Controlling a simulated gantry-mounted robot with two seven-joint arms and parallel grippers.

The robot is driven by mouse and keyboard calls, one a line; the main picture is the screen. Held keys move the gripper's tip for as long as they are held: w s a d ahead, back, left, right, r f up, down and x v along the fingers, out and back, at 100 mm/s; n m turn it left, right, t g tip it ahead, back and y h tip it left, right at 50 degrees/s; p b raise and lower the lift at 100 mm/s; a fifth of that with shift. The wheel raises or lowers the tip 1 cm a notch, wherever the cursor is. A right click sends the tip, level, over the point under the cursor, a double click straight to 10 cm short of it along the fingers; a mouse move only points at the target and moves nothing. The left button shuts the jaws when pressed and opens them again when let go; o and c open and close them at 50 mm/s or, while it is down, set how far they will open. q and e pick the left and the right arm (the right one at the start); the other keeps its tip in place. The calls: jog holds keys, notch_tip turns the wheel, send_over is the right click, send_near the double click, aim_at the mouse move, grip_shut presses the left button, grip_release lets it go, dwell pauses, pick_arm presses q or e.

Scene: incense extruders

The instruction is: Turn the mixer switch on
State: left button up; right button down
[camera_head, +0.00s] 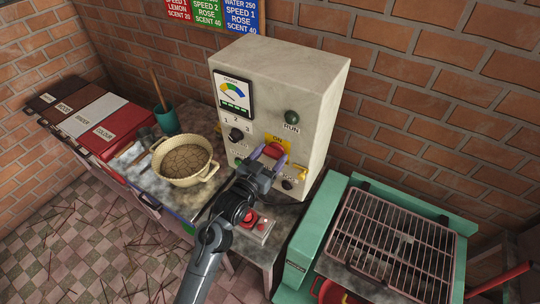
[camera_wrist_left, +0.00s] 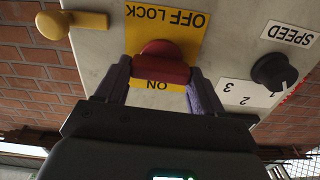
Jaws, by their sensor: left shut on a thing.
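The mixer switch is a red knob (camera_head: 274,149) on a yellow plate on the front of the pale control box (camera_head: 315,105). In the left wrist view the red knob (camera_wrist_left: 164,60) sits between the printed words ON and OFF LOCK, which appear upside down. My left gripper (camera_wrist_left: 163,75) is shut on the red knob, with one purple finger on each side. In the head view my left gripper (camera_head: 268,158) reaches up to the box from below and hides part of its lower front. My right gripper is not in view.
A yellow lever (camera_head: 299,171) is right of the switch and a black speed dial (camera_head: 236,135) is left of it. A green RUN button (camera_head: 292,117) is above. A cream pot (camera_head: 184,160) stands left of the box; a teal machine with a grill (camera_head: 395,240) stands right.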

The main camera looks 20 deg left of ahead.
pick_arm(q)
jog(key=m+p, duration=0.2)
jog(key=m, duration=0.1)
jog(key=shift+r+m, duration=0.1)
jog(key=shift+m, duration=0.2)
jog(key=m+p, duration=0.2)
jog(key=m, duration=0.2)
jog(key=shift+d+m, duration=0.15)
jog(key=shift+m, duration=0.15)
jog(key=m+p, duration=0.2)
jog(key=m, duration=0.2)
jog(key=shift+m, duration=0.3)
jog(key=shift+f+m+p, duration=0.15)
jog(key=shift+m+p, duration=0.15)
jog(key=shift+m, duration=0.85)
jog(key=shift+f+m+p, duration=0.15)
jog(key=shift+m+p, duration=0.15)
jog(key=shift+m, duration=0.85)
jog(key=o, duration=1)
jog(key=shift+o, duration=0.2)
jog(key=shift+s, duration=0.15)
